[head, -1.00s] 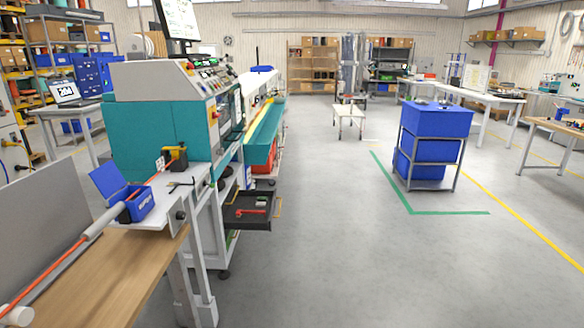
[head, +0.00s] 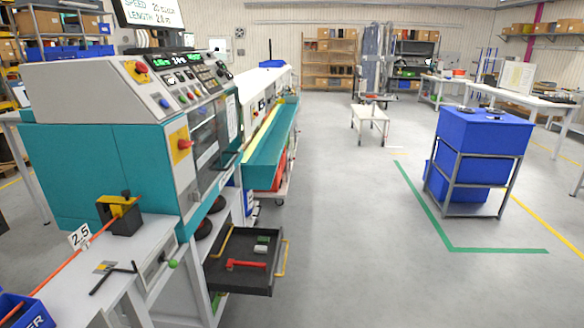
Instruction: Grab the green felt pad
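A small green and whitish piece (head: 262,243) lies in the open dark drawer (head: 246,285) under the teal machine, near the drawer's back right. It may be the green felt pad, but it is too small to tell. A red tool-like thing (head: 245,265) lies in front of it in the same drawer. My gripper is not in view.
The teal machine (head: 95,165) and its bench (head: 130,262) fill the left side. The open drawer sticks out into the aisle, with yellow handles (head: 284,262). The grey floor (head: 350,240) is clear up to the blue bins on a frame (head: 480,135) at right.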

